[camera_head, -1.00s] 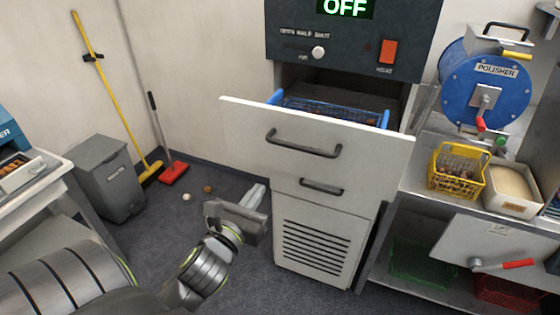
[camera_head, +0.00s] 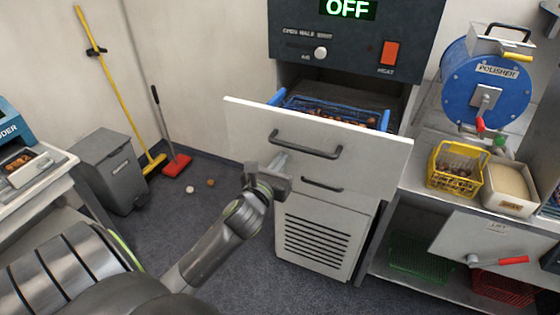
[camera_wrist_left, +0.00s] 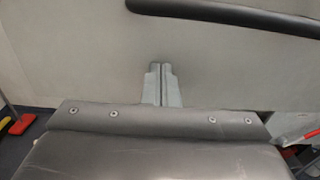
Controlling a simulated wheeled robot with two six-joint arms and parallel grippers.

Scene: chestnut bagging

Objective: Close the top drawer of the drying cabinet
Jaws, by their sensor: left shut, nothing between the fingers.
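The top drawer (camera_head: 370,155) of the drying cabinet (camera_head: 405,20) stands pulled out. A blue wire basket (camera_head: 330,112) with brown chestnuts sits in it. The drawer has a dark bar handle (camera_head: 305,146); part of this handle also shows at the top right of the left wrist view (camera_wrist_left: 235,14). My left gripper (camera_head: 279,161) is shut and empty, in front of the drawer's pale front, below and left of the handle. In the left wrist view its closed fingertips (camera_wrist_left: 160,68) point at the drawer front (camera_wrist_left: 85,50); I cannot tell whether they touch it. My right gripper is not in view.
A lower drawer with a smaller handle (camera_head: 322,184) is shut below. To the right is a steel bench with a yellow basket (camera_head: 455,170), a tray (camera_head: 510,190) and a blue polisher (camera_head: 485,90). A grey bin (camera_head: 112,170) and brooms stand at left. Two small balls lie on the floor.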

